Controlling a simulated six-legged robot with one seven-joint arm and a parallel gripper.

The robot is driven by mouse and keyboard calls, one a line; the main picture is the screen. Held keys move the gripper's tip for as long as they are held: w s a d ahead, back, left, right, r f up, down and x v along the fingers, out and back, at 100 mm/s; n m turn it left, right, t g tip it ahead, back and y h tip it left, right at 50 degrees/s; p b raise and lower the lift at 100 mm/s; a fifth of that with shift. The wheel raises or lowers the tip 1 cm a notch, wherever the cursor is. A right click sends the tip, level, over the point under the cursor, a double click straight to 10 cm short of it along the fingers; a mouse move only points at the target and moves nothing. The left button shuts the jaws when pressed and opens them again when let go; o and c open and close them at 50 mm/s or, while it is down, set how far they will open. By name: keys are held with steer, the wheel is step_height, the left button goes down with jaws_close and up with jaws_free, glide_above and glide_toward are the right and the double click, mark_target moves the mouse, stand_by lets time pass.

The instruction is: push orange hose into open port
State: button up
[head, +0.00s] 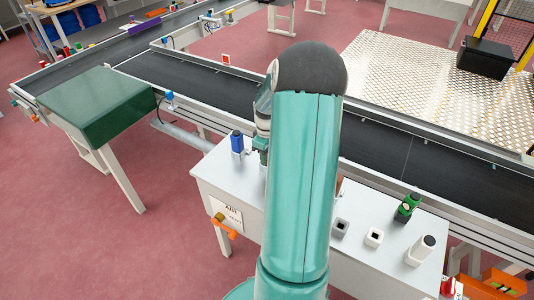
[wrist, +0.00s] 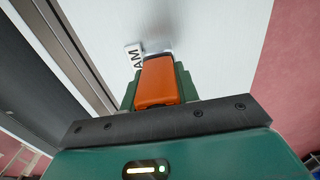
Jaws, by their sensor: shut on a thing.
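In the wrist view, my gripper (wrist: 158,72) has its green fingers on both sides of the orange hose end (wrist: 160,82), a blocky orange piece, and is shut on it. The far end of the orange piece is close to a pale surface and a label reading "AM"; I cannot tell whether it touches a port. In the head view my teal arm hides the orange piece and most of the gripper. A dark grey port (head: 341,228) and a white port (head: 374,237) with dark square openings stand on the white table.
A green-topped table (head: 95,105) stands at left.

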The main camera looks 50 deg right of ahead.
steer(key=shift+f, duration=0.25)
steer(key=o, duration=1.1)
step_height(320, 180, up, 14)
steer(key=shift+f, duration=0.1)
